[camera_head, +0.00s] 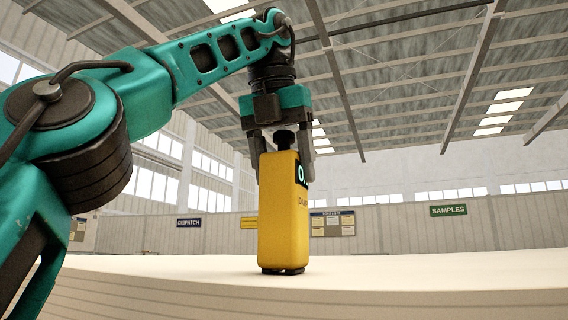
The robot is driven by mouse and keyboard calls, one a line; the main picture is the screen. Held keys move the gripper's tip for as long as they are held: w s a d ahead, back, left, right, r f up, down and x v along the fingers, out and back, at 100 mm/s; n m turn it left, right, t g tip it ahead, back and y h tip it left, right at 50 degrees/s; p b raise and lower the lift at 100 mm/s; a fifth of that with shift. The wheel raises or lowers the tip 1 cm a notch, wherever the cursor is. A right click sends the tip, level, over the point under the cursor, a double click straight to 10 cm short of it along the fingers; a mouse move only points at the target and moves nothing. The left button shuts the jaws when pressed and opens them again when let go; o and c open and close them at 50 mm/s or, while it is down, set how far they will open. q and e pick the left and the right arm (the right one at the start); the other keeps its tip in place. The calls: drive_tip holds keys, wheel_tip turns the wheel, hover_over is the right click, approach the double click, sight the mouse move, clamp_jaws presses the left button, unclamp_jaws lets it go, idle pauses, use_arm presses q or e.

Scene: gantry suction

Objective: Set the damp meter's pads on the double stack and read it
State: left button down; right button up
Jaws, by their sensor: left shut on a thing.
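The yellow damp meter (278,225) stands upright in the middle of the view, with its dark pads (282,270) at its foot. The pads look to be on or just at the pale top of the stack (430,275); I cannot tell for sure that they touch. A small dark display (302,175) on the meter's right side shows a pale "0." and is partly cut off by the angle. My right gripper is not in view.
The pale stack top spreads wide and clear to both sides of the meter, with layered edges at the front left. Far behind are a wall with a green SAMPLES sign (449,210), a DISPATCH sign (189,222) and a notice board (332,223).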

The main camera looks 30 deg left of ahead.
sight(279, 138)
use_arm(q)
drive_tip(key=shift+c, duration=0.6)
unclamp_jaws()
drive_tip(key=p+v, duration=0.6)
drive_tip(key=v, duration=0.1)
drive_tip(key=shift+s+r, duration=0.2)
drive_tip(key=shift+r, duration=0.05)
drive_tip(key=shift+f, duration=0.1)
